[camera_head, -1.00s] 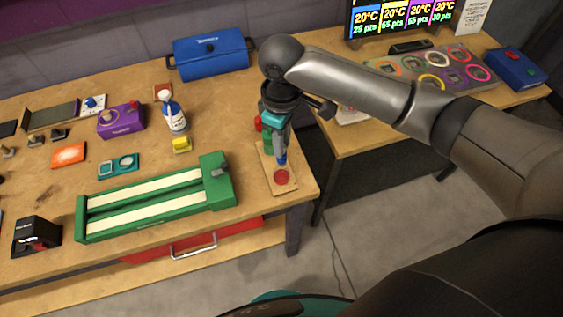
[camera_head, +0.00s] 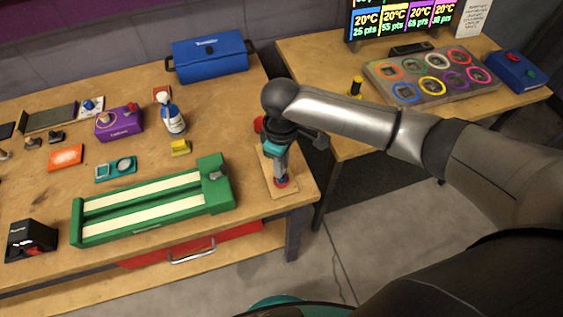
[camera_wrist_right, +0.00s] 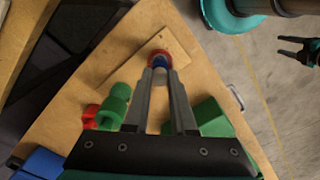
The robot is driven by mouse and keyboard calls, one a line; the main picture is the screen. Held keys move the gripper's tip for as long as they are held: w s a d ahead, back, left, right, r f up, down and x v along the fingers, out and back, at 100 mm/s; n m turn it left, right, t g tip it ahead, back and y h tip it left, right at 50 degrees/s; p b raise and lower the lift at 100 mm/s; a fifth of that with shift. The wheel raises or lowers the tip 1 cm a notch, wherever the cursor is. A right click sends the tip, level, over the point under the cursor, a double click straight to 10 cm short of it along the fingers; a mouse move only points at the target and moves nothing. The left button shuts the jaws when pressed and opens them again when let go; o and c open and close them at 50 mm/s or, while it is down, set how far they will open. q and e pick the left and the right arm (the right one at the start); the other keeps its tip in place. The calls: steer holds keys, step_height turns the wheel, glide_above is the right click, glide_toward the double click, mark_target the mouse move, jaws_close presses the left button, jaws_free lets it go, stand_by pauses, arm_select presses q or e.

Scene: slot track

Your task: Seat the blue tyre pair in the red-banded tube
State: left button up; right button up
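The red-banded tube (camera_head: 281,184) stands on a small wooden board near the front right corner of the workbench; its red rim also shows in the right wrist view (camera_wrist_right: 158,53). My right gripper (camera_head: 281,176) is directly above it, pointing down. Its fingers (camera_wrist_right: 160,72) are close together on the blue tyre pair (camera_wrist_right: 160,62), which is at the red rim. Fingers and rim hide most of the pair, and I cannot tell how deep it sits. My left gripper (camera_wrist_right: 297,50) shows at the edge of the right wrist view, empty, its fingers apart.
The green slot track (camera_head: 150,205) lies left of the board (camera_head: 268,160). Green and red pieces (camera_wrist_right: 112,105) stand close beside my right gripper. A blue toolbox (camera_head: 210,55) is at the back. The side table (camera_head: 335,130) with the ringed tray (camera_head: 430,75) stands right, across a gap.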

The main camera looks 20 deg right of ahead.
steer(key=o, duration=0.4)
steer(key=shift+o, duration=0.2)
step_height(320, 180, up, 12)
steer(key=p, duration=0.2)
steer(key=shift+r, duration=0.2)
steer(key=shift+s+a+f, duration=0.1)
